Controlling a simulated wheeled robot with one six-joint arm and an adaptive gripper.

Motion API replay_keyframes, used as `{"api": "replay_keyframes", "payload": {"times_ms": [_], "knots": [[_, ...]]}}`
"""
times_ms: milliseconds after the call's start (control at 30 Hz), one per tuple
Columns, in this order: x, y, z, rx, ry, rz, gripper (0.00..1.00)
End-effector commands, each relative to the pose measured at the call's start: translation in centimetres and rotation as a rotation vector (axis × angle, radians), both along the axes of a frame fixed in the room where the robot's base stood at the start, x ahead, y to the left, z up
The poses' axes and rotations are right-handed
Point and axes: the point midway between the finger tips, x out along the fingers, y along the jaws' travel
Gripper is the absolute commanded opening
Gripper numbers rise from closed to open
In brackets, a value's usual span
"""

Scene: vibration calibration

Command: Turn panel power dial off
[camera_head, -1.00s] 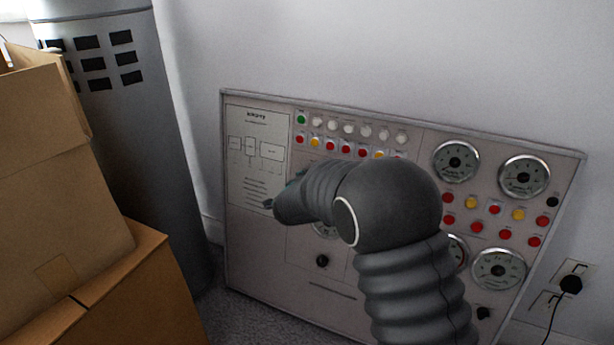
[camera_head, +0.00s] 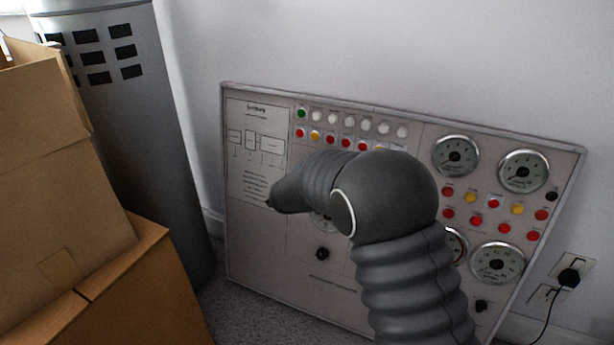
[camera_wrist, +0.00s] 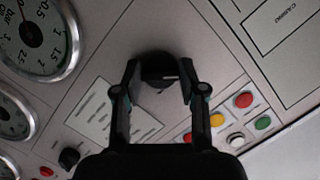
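The grey control panel (camera_head: 300,285) leans against the wall in the head view. My gripper (camera_wrist: 159,80) has one finger on each side of this dial, with the fingers apart. I cannot tell whether the fingertips touch it. In the head view my arm hides the gripper and this dial.
Coloured buttons (camera_wrist: 243,100) lie close to the right finger in the wrist view. Another black knob (camera_wrist: 68,158) and large gauges (camera_wrist: 35,35) lie left. In the head view, cardboard boxes (camera_head: 60,190) and a grey cylinder (camera_head: 150,150) stand left of the panel.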

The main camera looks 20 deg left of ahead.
Motion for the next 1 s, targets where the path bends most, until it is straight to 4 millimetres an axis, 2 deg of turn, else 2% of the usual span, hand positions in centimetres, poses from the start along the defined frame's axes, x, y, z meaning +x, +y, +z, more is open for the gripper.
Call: {"api": "replay_keyframes", "payload": {"times_ms": [33, 100, 400, 533, 667, 1000], "knots": [[0.0, 0.0, 0.0, -0.001, -0.001, 0.000, 0.51], [0.0, 0.0, 0.0, -0.001, -0.001, 0.000, 0.65], [-0.1, 0.1, 0.1, -0.001, -0.001, 0.001, 0.65], [-0.8, 0.0, 0.5, 0.001, -0.001, 0.001, 0.65], [-2.6, -0.2, 1.2, 0.000, -0.002, 0.003, 0.65], [-8.5, -1.1, 3.7, 0.000, -0.002, 0.002, 0.65]]}}
